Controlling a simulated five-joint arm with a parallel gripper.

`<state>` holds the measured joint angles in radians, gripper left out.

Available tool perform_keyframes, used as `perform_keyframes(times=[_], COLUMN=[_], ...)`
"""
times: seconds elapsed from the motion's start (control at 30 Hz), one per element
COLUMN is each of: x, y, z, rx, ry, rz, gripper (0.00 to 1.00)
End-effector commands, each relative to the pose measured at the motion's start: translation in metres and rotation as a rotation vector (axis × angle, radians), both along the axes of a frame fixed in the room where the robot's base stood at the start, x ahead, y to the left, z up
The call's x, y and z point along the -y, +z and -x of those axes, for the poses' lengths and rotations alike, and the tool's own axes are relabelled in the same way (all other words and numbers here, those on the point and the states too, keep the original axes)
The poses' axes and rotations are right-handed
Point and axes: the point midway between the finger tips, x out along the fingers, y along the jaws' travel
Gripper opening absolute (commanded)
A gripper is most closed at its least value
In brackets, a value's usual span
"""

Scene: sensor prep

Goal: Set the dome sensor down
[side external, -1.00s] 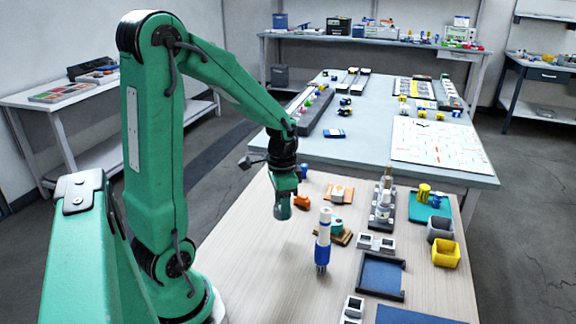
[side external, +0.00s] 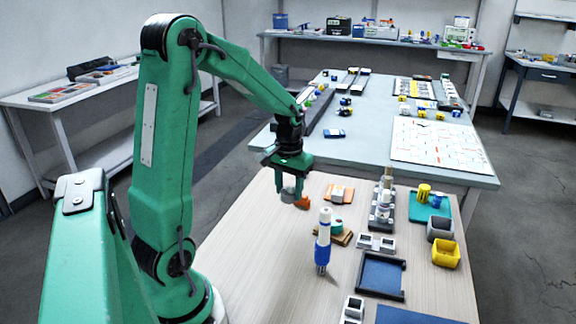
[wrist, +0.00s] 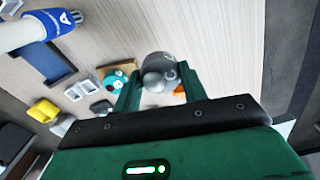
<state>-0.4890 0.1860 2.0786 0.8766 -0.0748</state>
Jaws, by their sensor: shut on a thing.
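My gripper (side external: 289,184) is over the near table's far left part. It is shut on the dome sensor, a grey rounded piece (wrist: 158,66) between the green fingers in the wrist view. In the side view the sensor (side external: 289,191) is small and partly hidden by the fingers. The sensor appears held above the wooden tabletop (side external: 265,255); the exact gap cannot be told. Its underside is hidden.
An orange piece (side external: 302,201) is close beside the gripper. A teal round piece on a wooden block (side external: 340,238) is to the right. A white-and-blue upright tool (side external: 323,240) stands nearer. A dark blue tray (side external: 381,275) and yellow bin (side external: 446,253) are further right.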

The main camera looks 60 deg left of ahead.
Motion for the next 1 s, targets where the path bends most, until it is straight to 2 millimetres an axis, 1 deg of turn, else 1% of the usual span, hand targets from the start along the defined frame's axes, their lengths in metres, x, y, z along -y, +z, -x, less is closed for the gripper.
perform_keyframes(times=[0.27, 0.37, 0.47, 0.57, 1.0], x=[-0.002, -0.006, -0.014, -0.027, -0.094], y=[0.000, -0.002, -0.007, -0.015, -0.057], z=[-0.001, 0.000, 0.002, 0.005, 0.021], rx=[-0.001, -0.001, -0.002, -0.003, -0.003], ry=[0.029, 0.028, 0.030, 0.031, 0.030], rz=[0.001, 0.001, 0.001, 0.002, 0.002], gripper=[0.19, 0.19, 0.19, 0.19, 0.19])
